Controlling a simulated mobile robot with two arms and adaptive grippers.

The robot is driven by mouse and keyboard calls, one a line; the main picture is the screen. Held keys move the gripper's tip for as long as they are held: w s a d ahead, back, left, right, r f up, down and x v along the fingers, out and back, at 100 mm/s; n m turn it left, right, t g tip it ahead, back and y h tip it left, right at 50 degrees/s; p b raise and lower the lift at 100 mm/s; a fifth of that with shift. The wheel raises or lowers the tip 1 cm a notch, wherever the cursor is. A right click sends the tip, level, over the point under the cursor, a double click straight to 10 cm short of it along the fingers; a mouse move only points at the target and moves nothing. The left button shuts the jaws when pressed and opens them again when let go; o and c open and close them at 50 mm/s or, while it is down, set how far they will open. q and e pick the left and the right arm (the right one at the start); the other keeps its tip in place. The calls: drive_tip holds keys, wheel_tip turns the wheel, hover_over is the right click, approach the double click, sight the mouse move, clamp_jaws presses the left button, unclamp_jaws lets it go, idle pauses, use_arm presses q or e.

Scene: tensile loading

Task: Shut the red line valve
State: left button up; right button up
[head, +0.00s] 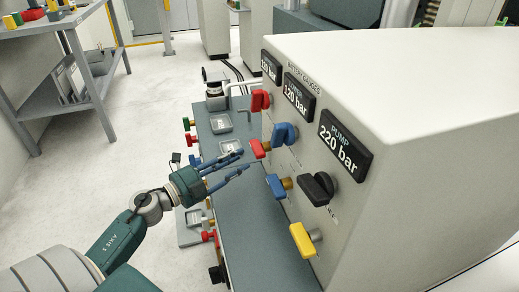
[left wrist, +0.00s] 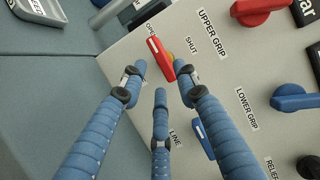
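The red line valve is a red lever (head: 258,149) on a brass stem, on the side of the light panel. In the left wrist view the red lever (left wrist: 159,59) stands tilted between the OPEN and SHUT labels, with a white stripe on it. My left gripper (head: 241,160) has its blue fingers spread and empty, with the tips close to the lever. In the left wrist view the left gripper (left wrist: 160,80) has fingertips on both sides of the lever's lower end. I cannot tell whether they touch it. My right gripper is not in view.
A blue lever (head: 276,186) and a yellow lever (head: 301,240) sit lower on the panel. A red knob (head: 260,100), a blue knob (head: 284,135) and a black knob (head: 317,188) are close by. The grey bench top (head: 245,215) below has free room.

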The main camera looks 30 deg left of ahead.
sight(256, 150)
use_arm(q)
drive_tip(key=x, duration=0.8)
drive_tip(key=shift+f, duration=0.1)
drive_tip(key=shift+s, duration=0.1)
drive_tip(key=shift+c, duration=0.5)
clamp_jaws()
